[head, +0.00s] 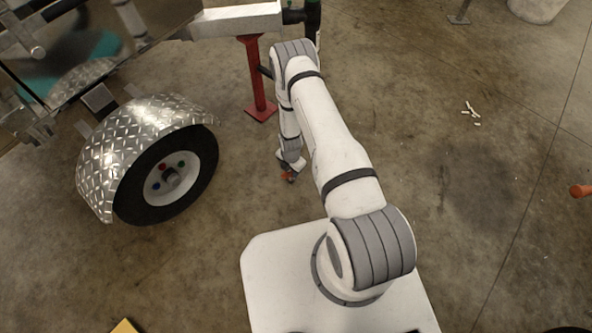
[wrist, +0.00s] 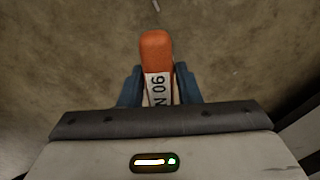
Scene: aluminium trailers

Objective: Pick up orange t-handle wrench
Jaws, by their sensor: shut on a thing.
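My gripper (wrist: 158,88) is shut on an orange handle with a white label, which I take for the orange t-handle wrench (wrist: 155,48). I cannot tell how far the wrench is from the floor.
The trailer wheel (head: 205,168) under a diamond-plate fender (head: 130,128) stands at left. A red support stand (head: 257,80) rises behind my gripper. Another orange object (head: 581,191) shows at the right edge. Several small pale pieces (head: 472,112) lie on the open concrete floor.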

